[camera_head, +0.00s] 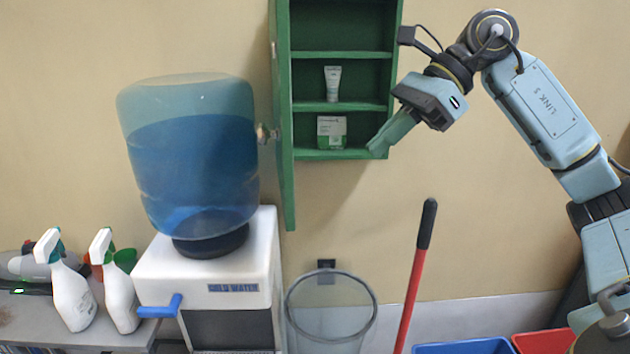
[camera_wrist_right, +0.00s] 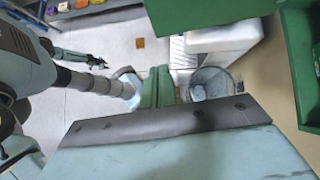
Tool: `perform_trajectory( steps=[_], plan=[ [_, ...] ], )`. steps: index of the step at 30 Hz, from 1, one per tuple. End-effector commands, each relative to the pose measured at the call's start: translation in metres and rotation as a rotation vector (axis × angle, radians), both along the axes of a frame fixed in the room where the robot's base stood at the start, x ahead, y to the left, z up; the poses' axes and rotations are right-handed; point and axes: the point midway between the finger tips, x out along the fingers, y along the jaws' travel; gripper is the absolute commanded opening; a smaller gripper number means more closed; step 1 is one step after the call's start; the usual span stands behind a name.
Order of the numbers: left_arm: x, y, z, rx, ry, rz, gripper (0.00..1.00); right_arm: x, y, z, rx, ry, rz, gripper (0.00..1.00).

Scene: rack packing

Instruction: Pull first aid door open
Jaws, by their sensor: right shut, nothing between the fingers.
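The green first aid cabinet (camera_head: 341,55) hangs on the wall, its inside in plain view. Its door (camera_head: 283,120) stands swung out on the left side, seen nearly edge-on, with a round knob (camera_head: 265,133) on its outer face. My right gripper (camera_head: 378,148) is shut and empty at the cabinet's lower right front corner, apart from the door. In the right wrist view its closed green fingers (camera_wrist_right: 158,88) show, with a green panel (camera_wrist_right: 208,12) at the top and the cabinet's side (camera_wrist_right: 300,70) at the right. My left gripper is not in the head view.
A white tube (camera_head: 332,83) and a small box (camera_head: 331,131) sit on the shelves. A water cooler (camera_head: 207,255) with a blue bottle stands left of the door, close to it. Spray bottles (camera_head: 72,295) are at lower left. A bin (camera_head: 330,310) and red-handled tool (camera_head: 415,270) stand below.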

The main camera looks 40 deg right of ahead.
Motion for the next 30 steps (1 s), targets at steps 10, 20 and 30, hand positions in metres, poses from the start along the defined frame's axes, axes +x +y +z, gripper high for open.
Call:
perform_trajectory(
  steps=[10, 20, 30],
  plan=[
    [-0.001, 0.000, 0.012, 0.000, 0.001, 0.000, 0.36, 0.023, 0.046, -0.049, 0.004, 0.003, 0.004, 0.00],
    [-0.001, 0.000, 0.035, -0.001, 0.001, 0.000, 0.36, 0.043, 0.084, -0.060, 0.003, 0.000, 0.000, 0.00],
    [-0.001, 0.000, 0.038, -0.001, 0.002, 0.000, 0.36, 0.048, 0.093, -0.063, 0.000, 0.001, -0.002, 0.00]
  ],
)
